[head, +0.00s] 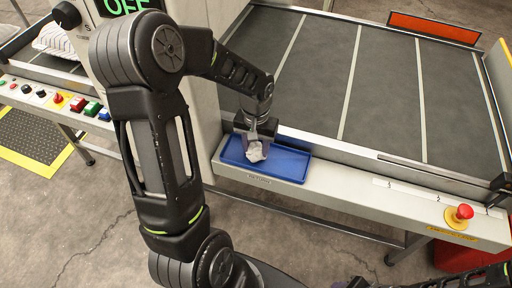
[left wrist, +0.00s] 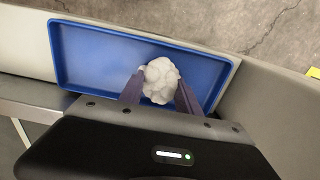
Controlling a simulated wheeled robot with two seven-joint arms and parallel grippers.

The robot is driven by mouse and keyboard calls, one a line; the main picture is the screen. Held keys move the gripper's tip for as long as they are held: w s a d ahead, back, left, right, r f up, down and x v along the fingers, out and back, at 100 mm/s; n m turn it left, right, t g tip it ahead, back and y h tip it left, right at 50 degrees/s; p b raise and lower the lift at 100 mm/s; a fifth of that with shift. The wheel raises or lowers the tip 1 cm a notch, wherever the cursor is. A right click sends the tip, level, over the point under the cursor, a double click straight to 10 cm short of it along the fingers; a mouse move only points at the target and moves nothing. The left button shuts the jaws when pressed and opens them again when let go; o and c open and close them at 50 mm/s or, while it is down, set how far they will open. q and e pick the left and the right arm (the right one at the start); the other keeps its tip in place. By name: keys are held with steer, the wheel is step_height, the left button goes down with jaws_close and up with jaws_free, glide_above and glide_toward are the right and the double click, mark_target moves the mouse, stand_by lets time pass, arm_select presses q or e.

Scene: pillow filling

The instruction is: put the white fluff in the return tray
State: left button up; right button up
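The white fluff (head: 255,152) is a small lumpy wad between the fingers of my left gripper (head: 254,148). In the left wrist view the fluff (left wrist: 160,80) meets both purple fingers of the gripper (left wrist: 161,88), which appear closed on its sides. The blue return tray (head: 290,166) lies directly below, on the pale ledge with a label in front of it. The fluff is over the tray's left part in the head view; whether it touches the tray floor (left wrist: 95,55) I cannot tell.
A dark conveyor bed (head: 390,90) with pale stripes lies behind the tray. A red stop button (head: 464,212) is on the ledge at right. A grey machine housing stands close left of the tray. A button panel (head: 60,102) is farther left.

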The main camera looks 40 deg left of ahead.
mark_target(256, 148)
arm_select(q)
steer(key=o, duration=0.5)
steer(key=shift+c, duration=0.2)
step_height(256, 148, up, 12)
steer(key=shift+r+p, duration=0.2)
steer(key=shift+p, duration=0.25)
steer(key=shift+f, duration=0.1)
stand_by(0.3)
